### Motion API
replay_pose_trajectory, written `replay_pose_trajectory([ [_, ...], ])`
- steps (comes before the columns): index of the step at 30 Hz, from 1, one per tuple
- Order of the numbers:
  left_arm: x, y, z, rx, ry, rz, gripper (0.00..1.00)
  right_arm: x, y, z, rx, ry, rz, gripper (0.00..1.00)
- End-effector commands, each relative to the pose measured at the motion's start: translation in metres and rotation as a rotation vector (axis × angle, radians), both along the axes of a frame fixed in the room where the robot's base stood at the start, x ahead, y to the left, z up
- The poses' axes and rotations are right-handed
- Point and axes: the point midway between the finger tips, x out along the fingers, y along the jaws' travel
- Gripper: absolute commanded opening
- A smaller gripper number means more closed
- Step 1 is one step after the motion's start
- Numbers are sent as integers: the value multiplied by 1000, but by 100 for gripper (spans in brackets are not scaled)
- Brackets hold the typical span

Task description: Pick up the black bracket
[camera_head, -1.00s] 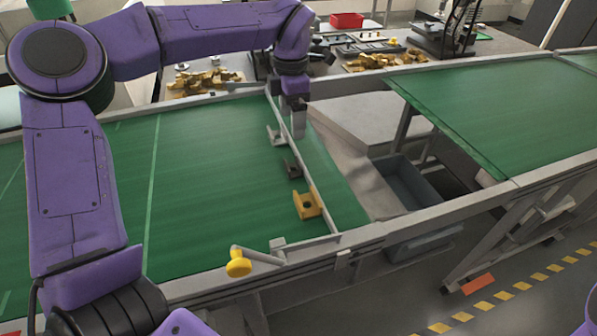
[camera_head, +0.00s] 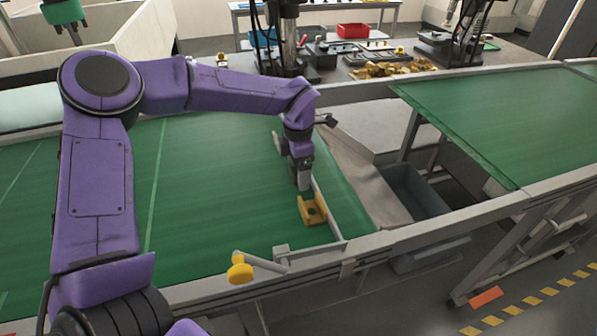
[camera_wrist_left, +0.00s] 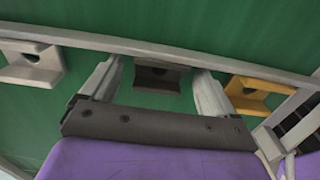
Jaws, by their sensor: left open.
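The black bracket (camera_wrist_left: 160,76) lies on the green conveyor against the pale rail in the left wrist view. It shows between the two spread fingers of my left gripper (camera_wrist_left: 155,84), which is open with nothing held. In the head view my left gripper (camera_head: 303,184) points down at the belt's end, just behind the yellow bracket (camera_head: 313,209), and hides the black bracket. The yellow bracket also shows right of the fingers in the left wrist view (camera_wrist_left: 248,94). A grey bracket (camera_wrist_left: 32,65) lies left of them. My right gripper is not in view.
The rail (camera_wrist_left: 150,48) runs across the conveyor beside the brackets. A yellow knob (camera_head: 240,268) on a grey arm stands at the near belt edge. A grey-blue bin (camera_head: 415,192) sits below the gap between the belts. The green belt (camera_head: 210,200) left of the gripper is clear.

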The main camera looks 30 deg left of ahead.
Motion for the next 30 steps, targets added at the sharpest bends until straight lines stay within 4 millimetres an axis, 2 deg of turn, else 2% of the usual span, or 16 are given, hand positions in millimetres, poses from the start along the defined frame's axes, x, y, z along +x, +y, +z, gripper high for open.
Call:
replay_pose_trajectory([
  [5, 0, 0, -1, 0, -1, 0, 89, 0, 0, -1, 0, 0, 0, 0],
  [8, 0, 0, 0, 0, -1, -1, 60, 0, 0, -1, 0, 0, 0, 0],
  [9, 0, 0, 0, 0, -1, -1, 47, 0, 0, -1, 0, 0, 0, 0],
  [12, 0, 0, 0, 0, -1, -1, 20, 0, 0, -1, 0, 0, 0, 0],
  [20, 1, 0, 2, 0, -3, -1, 20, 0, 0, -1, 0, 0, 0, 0],
  [23, 2, 0, 8, 1, -6, -2, 20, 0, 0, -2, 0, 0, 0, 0],
  [27, 2, 0, 30, 1, -8, -2, 20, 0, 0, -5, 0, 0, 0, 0],
  [30, -12, -9, 48, -1, -10, -4, 20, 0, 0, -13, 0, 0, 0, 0],
])
